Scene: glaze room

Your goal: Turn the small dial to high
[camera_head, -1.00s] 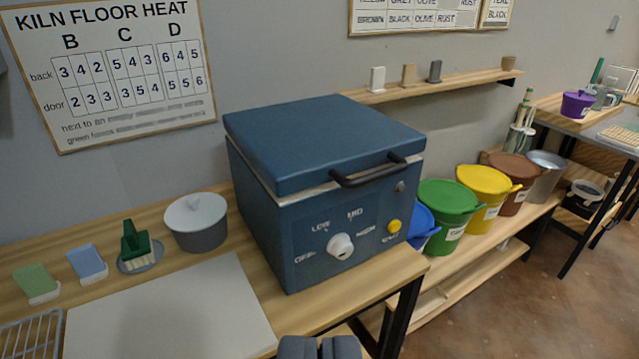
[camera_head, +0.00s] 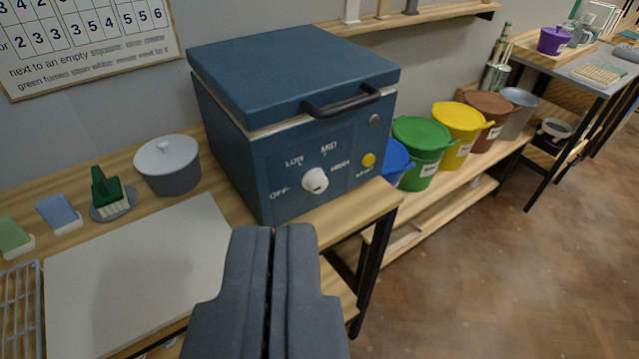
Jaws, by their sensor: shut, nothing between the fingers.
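The small dial (camera_head: 315,181) is a white knob on the front panel of a blue kiln box (camera_head: 235,160) on the wooden bench. The words OFF, LOW, MID and a blurred fourth label run around it from lower left to right. I cannot tell which word the dial points at. A yellow button (camera_head: 368,160) sits right of it. My gripper (camera_head: 273,230) is shut and empty, in front of the kiln, below and left of the dial in the picture. It is apart from the dial.
The kiln's black lid handle (camera_head: 342,104) sticks out above the panel. A white board (camera_head: 135,270), a grey lidded pot (camera_head: 167,165) and a green brush (camera_head: 106,188) lie to the left. Coloured buckets (camera_head: 423,145) stand on a lower shelf to the right. Open floor lies front right.

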